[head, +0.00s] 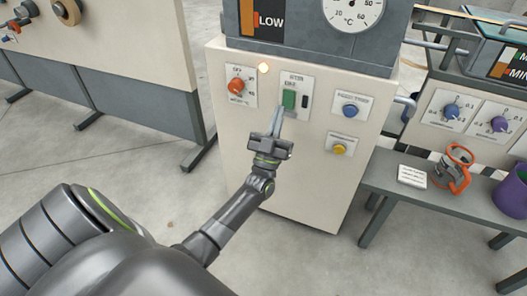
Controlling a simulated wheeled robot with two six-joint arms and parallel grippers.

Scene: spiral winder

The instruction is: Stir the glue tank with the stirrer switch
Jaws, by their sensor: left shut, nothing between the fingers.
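The stirrer switch (289,98) is a green switch on a white plate, on the front of the cream cabinet (310,185) under the grey glue tank (305,58). My left gripper (279,112) is shut and empty. Its fingertips point up at the lower part of the green switch and overlap it in the picture; I cannot tell whether they touch. The plate's small lettering is too blurred to read surely. My right gripper is not in view.
An orange knob (236,85), a lit lamp (264,67), a blue button (349,110) and a yellow button (339,149) surround the switch. A grey bench (400,193) at right holds an orange-handled item (458,165) and a purple bucket (511,193).

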